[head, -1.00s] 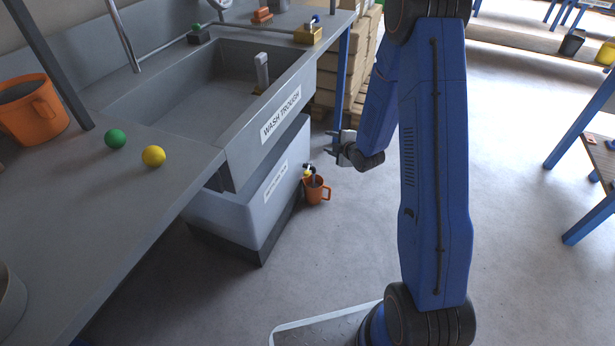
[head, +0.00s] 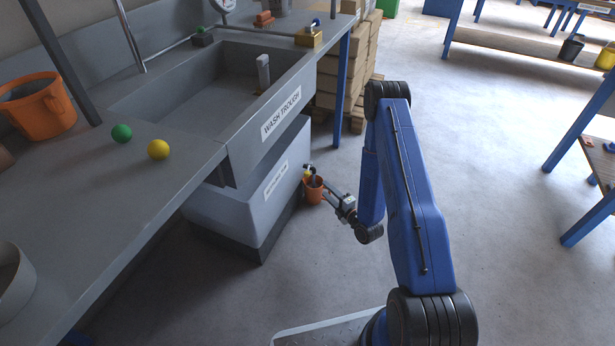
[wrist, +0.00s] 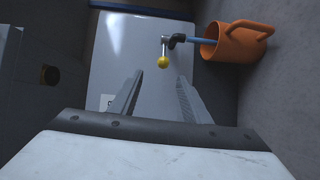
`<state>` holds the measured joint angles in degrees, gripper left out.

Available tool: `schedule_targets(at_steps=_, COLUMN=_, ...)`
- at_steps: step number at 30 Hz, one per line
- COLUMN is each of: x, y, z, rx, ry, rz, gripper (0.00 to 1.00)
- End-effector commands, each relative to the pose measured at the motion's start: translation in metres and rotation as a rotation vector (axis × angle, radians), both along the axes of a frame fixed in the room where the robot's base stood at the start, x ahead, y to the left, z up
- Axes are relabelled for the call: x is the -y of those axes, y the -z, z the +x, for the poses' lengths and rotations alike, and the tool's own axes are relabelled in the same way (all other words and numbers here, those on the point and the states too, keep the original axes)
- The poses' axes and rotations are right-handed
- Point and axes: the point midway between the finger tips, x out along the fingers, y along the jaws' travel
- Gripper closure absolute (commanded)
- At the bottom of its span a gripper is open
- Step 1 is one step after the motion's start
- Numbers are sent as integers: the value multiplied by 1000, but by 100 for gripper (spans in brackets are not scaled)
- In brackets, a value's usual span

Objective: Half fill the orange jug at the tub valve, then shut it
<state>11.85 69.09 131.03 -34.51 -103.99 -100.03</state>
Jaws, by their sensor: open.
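The orange jug (head: 313,190) stands on the floor beside the grey tub (head: 228,212), under its dark valve (head: 311,171). In the wrist view the jug (wrist: 236,43) shows sideways at the right, its mouth toward the valve spout (wrist: 181,41). A blue stream (wrist: 203,42) runs from the spout into the jug. The level inside is hidden. The valve's lever carries a yellow knob (wrist: 163,62). My gripper (head: 328,187) is open and empty beside the jug and valve. In the wrist view my gripper (wrist: 158,82) has its fingers apart, just short of the knob.
The tub sits below the wash trough (head: 268,125). A second orange container (head: 42,110), a green ball (head: 121,133) and a yellow ball (head: 158,149) are on the bench. A blue bench leg (head: 342,90) stands behind the jug.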

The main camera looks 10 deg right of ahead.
Motion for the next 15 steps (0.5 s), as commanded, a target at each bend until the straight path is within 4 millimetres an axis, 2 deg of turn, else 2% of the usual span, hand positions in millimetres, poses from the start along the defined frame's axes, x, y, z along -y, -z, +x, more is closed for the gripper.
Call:
schedule_targets(at_steps=3, x=1, y=12, z=-11, rx=30, ry=5, rz=0, gripper=57)
schedule_targets(at_steps=8, x=1, y=17, z=-16, rx=52, ry=7, rz=-2, gripper=57)
schedule_targets(at_steps=11, x=-1, y=17, z=-11, rx=56, ry=7, rz=-4, gripper=57)
schedule_targets(at_steps=15, x=-8, y=17, z=4, rx=56, ry=5, rz=-4, gripper=57)
